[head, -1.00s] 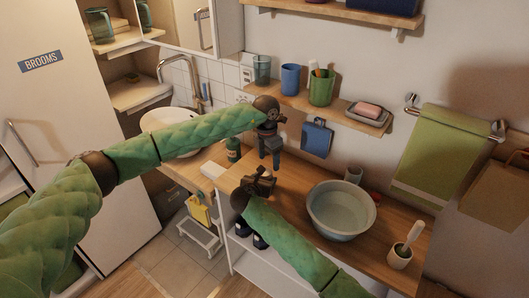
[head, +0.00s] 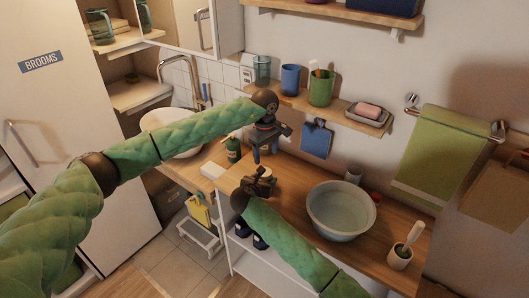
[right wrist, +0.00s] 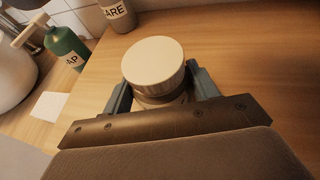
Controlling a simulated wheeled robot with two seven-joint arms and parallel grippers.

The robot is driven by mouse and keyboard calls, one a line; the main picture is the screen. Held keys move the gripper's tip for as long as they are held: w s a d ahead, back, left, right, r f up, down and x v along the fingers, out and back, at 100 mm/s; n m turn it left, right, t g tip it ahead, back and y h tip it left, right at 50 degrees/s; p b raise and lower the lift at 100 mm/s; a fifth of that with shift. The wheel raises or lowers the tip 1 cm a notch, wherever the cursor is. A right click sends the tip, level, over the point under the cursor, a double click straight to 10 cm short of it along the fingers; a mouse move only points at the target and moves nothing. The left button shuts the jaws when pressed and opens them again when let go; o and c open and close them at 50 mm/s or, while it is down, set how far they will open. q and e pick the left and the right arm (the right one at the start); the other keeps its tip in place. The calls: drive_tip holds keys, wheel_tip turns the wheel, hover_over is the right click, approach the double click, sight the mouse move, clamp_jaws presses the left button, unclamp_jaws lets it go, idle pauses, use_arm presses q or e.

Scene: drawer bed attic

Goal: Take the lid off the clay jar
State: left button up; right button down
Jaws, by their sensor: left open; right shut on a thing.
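The clay jar (right wrist: 163,100) stands on the wooden counter in the right wrist view, with a round cream lid (right wrist: 153,60) on top. Only a narrow brownish part of the jar's body shows below the lid. My right gripper (right wrist: 165,88) is shut on the jar, one finger on each side, below the lid. In the head view my right gripper (head: 263,178) is low over the counter's left end and hides the jar. My left gripper (head: 264,152) is open and empty, fingers pointing down, higher and a little behind the right one.
A grey basin (head: 341,222) and a white cup with a brush (head: 400,256) stand to the right on the counter (head: 300,185). A green soap bottle (right wrist: 65,45) and a labelled bottle (right wrist: 118,14) stand behind the jar. A shelf with cups (head: 335,103) hangs above.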

use_arm(q)
drive_tip(key=m, duration=0.5)
drive_tip(key=shift+a+m, duration=0.2)
drive_tip(key=shift+m, duration=0.2)
drive_tip(key=m, duration=0.5)
drive_tip(key=shift+f, duration=4)
drive_tip(key=c, duration=1)
drive_tip(key=shift+c, duration=0.2)
